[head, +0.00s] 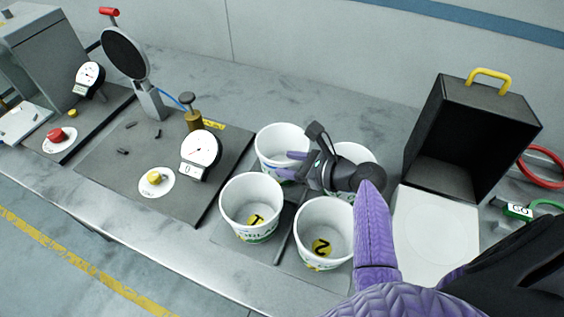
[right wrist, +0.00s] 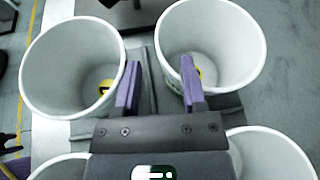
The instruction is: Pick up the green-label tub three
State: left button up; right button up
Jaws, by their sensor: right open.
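White tubs with green lettering stand in a two-by-two group. The front left tub (head: 237,211) has a yellow tag reading 1 and the front right tub (head: 339,226) one reading 2. The back left tub (head: 266,139) and back right tub (head: 351,150) are partly covered by my right gripper (head: 286,164), so no number is readable there. The gripper is open and empty, its purple fingers showing over the back left tub. In the right wrist view, the fingers (right wrist: 160,90) overlap the facing sides of two tubs. The right finger's depth against its tub is unclear.
A dial gauge (head: 200,149) on a grey plate is at the left. Red and green rings lie far right. Bare bench shows behind the tubs.

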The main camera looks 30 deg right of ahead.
jog(key=b+x, duration=0.1)
jog(key=x, duration=0.3)
jog(key=shift+s+f, duration=0.1)
jog(key=shift+f, duration=0.05)
grip_shut()
dwell(1.1)
